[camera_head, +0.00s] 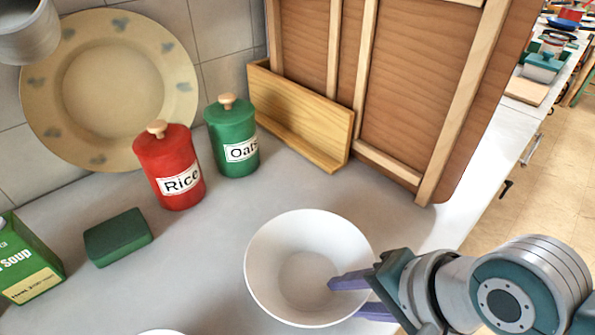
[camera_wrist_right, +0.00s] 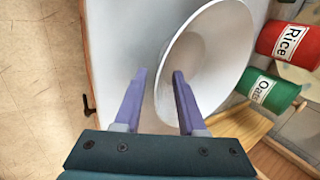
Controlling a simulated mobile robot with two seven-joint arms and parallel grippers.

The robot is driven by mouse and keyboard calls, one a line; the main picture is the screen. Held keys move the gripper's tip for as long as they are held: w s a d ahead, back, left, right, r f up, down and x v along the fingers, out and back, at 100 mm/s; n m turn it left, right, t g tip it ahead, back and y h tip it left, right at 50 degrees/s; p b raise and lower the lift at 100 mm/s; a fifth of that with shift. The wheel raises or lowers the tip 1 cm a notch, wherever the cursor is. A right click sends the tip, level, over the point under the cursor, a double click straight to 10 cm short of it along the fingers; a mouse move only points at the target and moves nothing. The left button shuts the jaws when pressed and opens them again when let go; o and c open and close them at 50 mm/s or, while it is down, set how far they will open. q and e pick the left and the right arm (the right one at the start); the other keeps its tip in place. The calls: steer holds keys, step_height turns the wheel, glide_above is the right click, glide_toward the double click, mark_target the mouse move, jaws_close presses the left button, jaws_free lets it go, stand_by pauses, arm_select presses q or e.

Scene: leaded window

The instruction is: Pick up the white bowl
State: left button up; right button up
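The white bowl (camera_head: 290,250) stands upright on the grey counter, empty as far as I see. It also shows in the right wrist view (camera_wrist_right: 215,55). My right gripper (camera_head: 347,298) is at the bowl's near right rim, its two purple fingers apart. One finger reaches over the inside of the bowl and the other is outside the wall. In the right wrist view the rim lies between the open fingers (camera_wrist_right: 160,74). I cannot tell whether either finger touches the bowl. My left gripper is not in view.
A red Rice canister (camera_head: 170,166), green Oats canister (camera_head: 232,136) and wooden ledge (camera_head: 305,118) stand behind the bowl. A green sponge-like block (camera_head: 118,237) and soup carton (camera_head: 25,262) are left. A patterned plate (camera_head: 112,90) leans on the tiles. The counter edge is right.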

steer(key=shift+f, duration=0.15)
jaws_close()
steer(key=shift+w+a, duration=0.1)
stand_by(1.3)
